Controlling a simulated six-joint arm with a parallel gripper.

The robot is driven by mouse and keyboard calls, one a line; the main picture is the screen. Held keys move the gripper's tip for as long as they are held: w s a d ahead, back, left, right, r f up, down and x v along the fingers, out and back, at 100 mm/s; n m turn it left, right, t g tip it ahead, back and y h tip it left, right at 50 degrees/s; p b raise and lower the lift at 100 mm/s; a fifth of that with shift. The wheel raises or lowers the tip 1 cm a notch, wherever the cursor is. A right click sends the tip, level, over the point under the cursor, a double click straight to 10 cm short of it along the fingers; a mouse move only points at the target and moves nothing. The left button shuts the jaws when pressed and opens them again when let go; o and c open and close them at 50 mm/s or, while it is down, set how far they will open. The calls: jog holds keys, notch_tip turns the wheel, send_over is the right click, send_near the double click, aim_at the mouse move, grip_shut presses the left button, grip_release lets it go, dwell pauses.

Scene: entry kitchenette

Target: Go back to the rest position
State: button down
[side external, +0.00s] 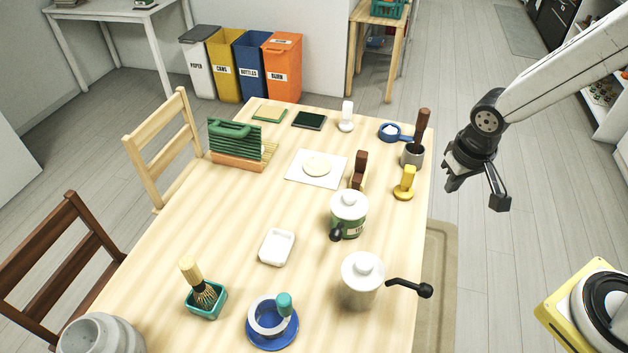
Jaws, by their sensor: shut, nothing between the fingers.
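My gripper (476,192) hangs in the air off the right edge of the wooden table (225,225), fingers pointing down over the grey floor. It is shut and holds nothing. My white arm comes in from the upper right. The closest tabletop things to it are a grey cup (412,155) with a brown-handled tool standing in it and a yellow-handled stamp-like tool (404,184). My gripper appears apart from both.
On the table are a green-labelled lidded jar (348,214), a white lidded pot (362,280) with a black handle jutting past the right edge, a white dish (277,247) and a blue saucer (272,336). A yellow-based appliance (580,305) stands lower right. Open floor lies between.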

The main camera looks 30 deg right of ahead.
jog(key=shift+n+t+y, duration=0.4)
jog(key=shift+n+t, duration=0.1)
jog(key=shift+n, duration=0.4)
jog(key=shift+s+d+r, duration=0.3)
jog(key=shift+s+d, duration=0.05)
jog(key=shift+s, duration=0.25)
jog(key=shift+s+d+r, duration=0.35)
jog(key=shift+s+d, duration=0.05)
jog(key=shift+s, duration=0.15)
jog(key=shift+s+d+r, duration=0.3)
jog(key=shift+s+d, duration=0.05)
jog(key=shift+s, duration=0.25)
